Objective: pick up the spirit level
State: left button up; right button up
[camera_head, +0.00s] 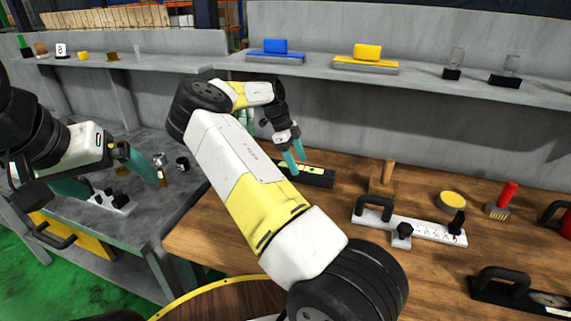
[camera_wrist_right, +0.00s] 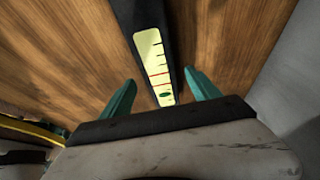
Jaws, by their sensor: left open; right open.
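The spirit level (camera_head: 318,180) is a dark bar with a pale yellow-green vial, lying on the wooden bench near its back edge. In the right wrist view the spirit level (camera_wrist_right: 155,60) runs away from my gripper, its marked vial facing up. My right gripper (camera_head: 292,160) is open, with teal fingers at the level's left part. In the right wrist view the gripper (camera_wrist_right: 160,90) has one finger on each side of the bar, with gaps between. My arm hides part of the bench. My left gripper (camera_head: 115,177) is open and empty over the grey bench.
A wooden-handled brush (camera_head: 383,178) and a white plate with black knobs (camera_head: 410,225) lie right of the level. A yellow round tin (camera_head: 452,200) and a red-handled brush (camera_head: 503,200) lie farther right. A grey shelf (camera_head: 430,85) stands behind. A small metal part (camera_head: 182,163) sits on the grey bench.

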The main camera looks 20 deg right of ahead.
aim_at(300, 167)
jog(key=x, duration=0.4)
jog(key=shift+f, duration=0.1)
grip_shut()
